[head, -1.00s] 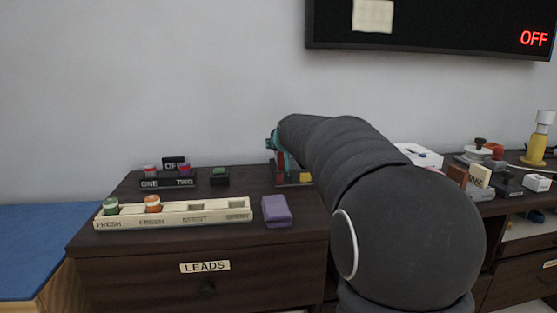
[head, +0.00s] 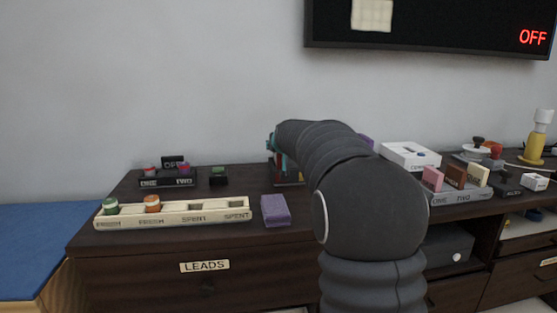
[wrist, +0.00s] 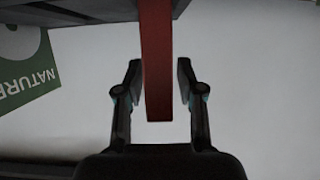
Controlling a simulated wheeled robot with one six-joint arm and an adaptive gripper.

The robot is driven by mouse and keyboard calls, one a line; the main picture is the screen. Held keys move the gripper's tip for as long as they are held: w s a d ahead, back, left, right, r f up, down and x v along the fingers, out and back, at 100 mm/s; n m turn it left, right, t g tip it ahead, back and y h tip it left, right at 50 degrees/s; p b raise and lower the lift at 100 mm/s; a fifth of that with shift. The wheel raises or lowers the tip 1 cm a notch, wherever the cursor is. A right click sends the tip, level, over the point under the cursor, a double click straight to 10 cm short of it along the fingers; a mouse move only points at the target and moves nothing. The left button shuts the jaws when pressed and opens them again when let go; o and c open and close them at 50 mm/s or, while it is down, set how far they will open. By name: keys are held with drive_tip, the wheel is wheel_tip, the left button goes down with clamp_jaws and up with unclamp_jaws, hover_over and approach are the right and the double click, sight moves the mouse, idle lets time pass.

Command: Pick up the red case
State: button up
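The red case (wrist: 157,75) shows in the wrist view as a narrow upright slab running down from the top edge. My gripper (wrist: 160,78) is open, with one finger on each side of the slab. A gap shows between the slab and each finger. In the head view my arm hides most of the gripper; only a teal part (head: 271,141) shows at its far end, over the dark cabinet (head: 120,210). I cannot make out the red case clearly in the head view.
A cream battery tray (head: 175,216), a purple block (head: 275,211) and small dark holders (head: 168,183) stand on the cabinet. To the right are a white box (head: 410,155) and a grey rack (head: 460,197) with pink, brown and cream blocks. A wall stands behind.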

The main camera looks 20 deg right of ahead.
clamp_jaws()
drive_tip(key=shift+r, duration=0.1)
